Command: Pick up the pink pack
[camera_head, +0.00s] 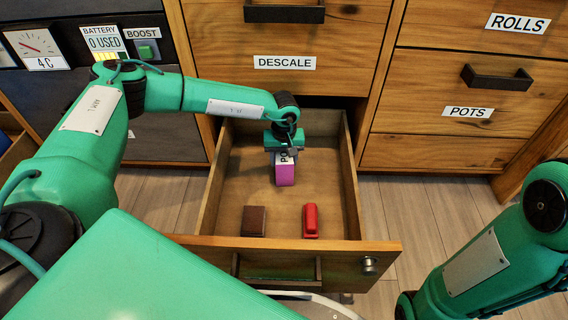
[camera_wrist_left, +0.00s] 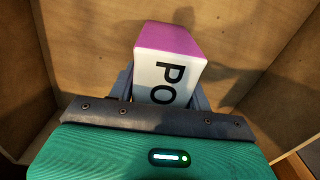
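The pink pack (camera_head: 285,174) is a small block with a pink end and a white side with black letters. It is in the back part of the open drawer (camera_head: 334,213), under my left gripper (camera_head: 285,154). In the left wrist view the pack (camera_wrist_left: 172,65) sits between the two fingers of my left gripper (camera_wrist_left: 163,88), which flank its sides closely. Its lower part is hidden by the gripper body, and I cannot tell whether the fingers press on it. My right gripper is out of view; only my right arm shows at the lower right.
A brown block (camera_head: 254,221) and a red object (camera_head: 310,220) lie near the drawer's front. The drawer walls (camera_head: 214,185) stand close on both sides. Closed wooden drawers labelled DESCALE (camera_head: 285,62) and POTS (camera_head: 468,112) are behind. The drawer's middle floor is clear.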

